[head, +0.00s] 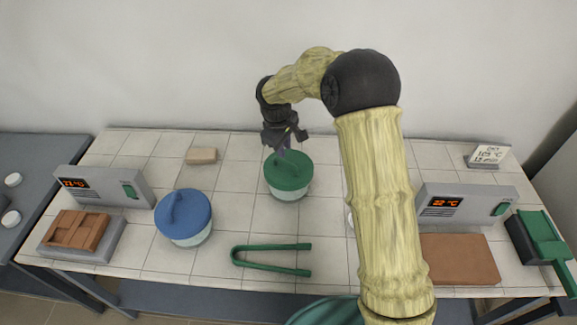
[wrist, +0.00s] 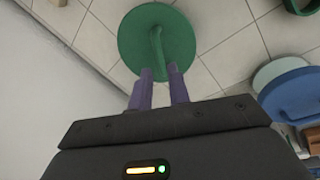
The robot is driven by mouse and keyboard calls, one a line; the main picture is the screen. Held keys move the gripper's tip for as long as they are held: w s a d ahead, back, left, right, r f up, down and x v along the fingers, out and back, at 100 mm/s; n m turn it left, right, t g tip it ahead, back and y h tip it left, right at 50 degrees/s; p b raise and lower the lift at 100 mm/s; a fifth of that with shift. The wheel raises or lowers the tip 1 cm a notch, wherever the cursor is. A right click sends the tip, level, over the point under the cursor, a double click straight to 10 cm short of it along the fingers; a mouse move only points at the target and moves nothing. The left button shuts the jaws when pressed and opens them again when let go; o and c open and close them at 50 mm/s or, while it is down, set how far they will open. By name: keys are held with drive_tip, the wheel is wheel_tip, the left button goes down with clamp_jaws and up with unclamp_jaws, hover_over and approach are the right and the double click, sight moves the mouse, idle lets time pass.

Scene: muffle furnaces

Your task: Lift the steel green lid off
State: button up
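The green lid (head: 289,177) sits level on a pale, glassy container (head: 290,197) near the middle of the tiled table. It shows as a green disc with a bar handle in the wrist view (wrist: 133,44). My gripper (head: 284,149) points down just above the lid, at its handle. In the wrist view, the two purple fingers (wrist: 160,72) stand apart, with the near end of the handle showing between their tips. I see no clear contact between fingers and handle. The handle is mostly hidden behind the gripper in the head view.
A blue-lidded container (head: 185,212) stands left of the green one. Green tongs (head: 272,261) lie in front. Furnace units with displays stand left (head: 103,186) and right (head: 466,201). A small beige block (head: 201,156) lies behind. A wall closes the back.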

sight(289, 163)
drive_tip(key=shift+w+d+f+p, duration=0.15)
drive_tip(key=shift+w+f, duration=0.05)
drive_tip(key=shift+f, duration=0.9)
drive_tip(key=shift+w+d+f+p, duration=0.1)
drive_tip(key=shift+w+f+p, duration=0.05)
drive_tip(key=shift+f, duration=0.95)
drive_tip(key=f, duration=0.1)
drive_tip(key=f+p, duration=0.1)
drive_tip(key=f, duration=0.1)
drive_tip(key=w+d+f+p, duration=0.1)
drive_tip(key=f, duration=0.1)
clamp_jaws()
